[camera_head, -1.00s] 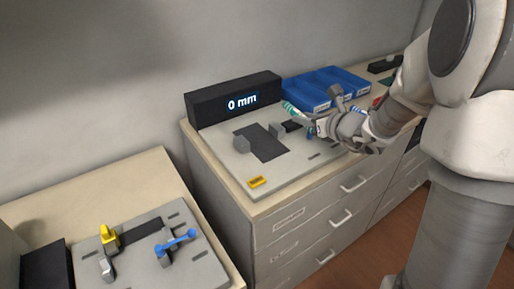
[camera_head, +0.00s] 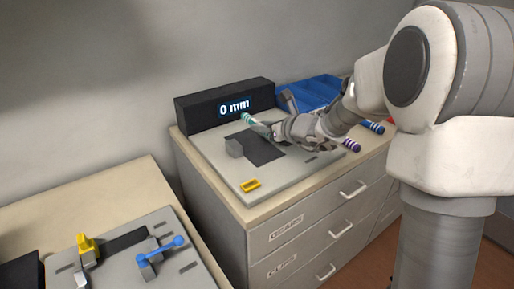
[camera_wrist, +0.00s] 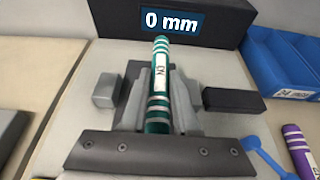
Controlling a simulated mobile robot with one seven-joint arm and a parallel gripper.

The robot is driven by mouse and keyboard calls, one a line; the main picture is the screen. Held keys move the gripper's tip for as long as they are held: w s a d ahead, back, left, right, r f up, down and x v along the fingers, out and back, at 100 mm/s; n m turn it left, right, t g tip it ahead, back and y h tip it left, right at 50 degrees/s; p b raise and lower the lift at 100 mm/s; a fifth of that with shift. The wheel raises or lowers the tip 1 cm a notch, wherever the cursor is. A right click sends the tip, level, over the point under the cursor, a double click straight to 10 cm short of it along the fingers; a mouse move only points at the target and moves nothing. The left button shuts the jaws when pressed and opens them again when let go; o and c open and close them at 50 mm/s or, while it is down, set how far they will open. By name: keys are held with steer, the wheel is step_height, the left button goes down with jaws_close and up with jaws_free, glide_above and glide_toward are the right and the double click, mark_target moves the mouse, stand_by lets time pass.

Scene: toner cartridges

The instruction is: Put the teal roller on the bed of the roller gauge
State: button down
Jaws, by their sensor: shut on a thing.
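The teal roller (camera_head: 255,125), with white bands and a white label, is held in my gripper (camera_head: 274,132) above the roller gauge (camera_head: 214,155). Its far end tilts up toward the display. In the wrist view the teal roller (camera_wrist: 159,75) stands between my gripper's fingers (camera_wrist: 158,108), which are shut on it. The gauge is a grey plate with a dark bed (camera_head: 262,150) and a grey block (camera_head: 234,147) at the bed's left. A black display (camera_head: 225,106) behind it reads 0 mm. My gripper and wrist hide the gauge's right part.
Blue bins (camera_head: 318,88) stand behind at the right. A purple-banded roller (camera_head: 351,145) and a blue roller (camera_head: 372,127) lie to the right of the gauge. A separate fixture with a yellow clamp (camera_head: 87,246) and blue handle (camera_head: 163,250) sits on the lower-left counter.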

mark_target(257, 149)
steer(key=shift+s+a+f, duration=0.1)
steer(key=shift+a+f, duration=0.45)
steer(key=shift+a, duration=0.2)
steer(key=shift+f+b, duration=0.75)
steer(key=shift+f, duration=1.15)
steer(key=shift+f+b, duration=0.25)
steer(key=shift+b, duration=0.05)
steer(key=c, duration=0.7)
jaws_free()
steer(key=shift+o, duration=0.2)
steer(key=shift+r, duration=0.15)
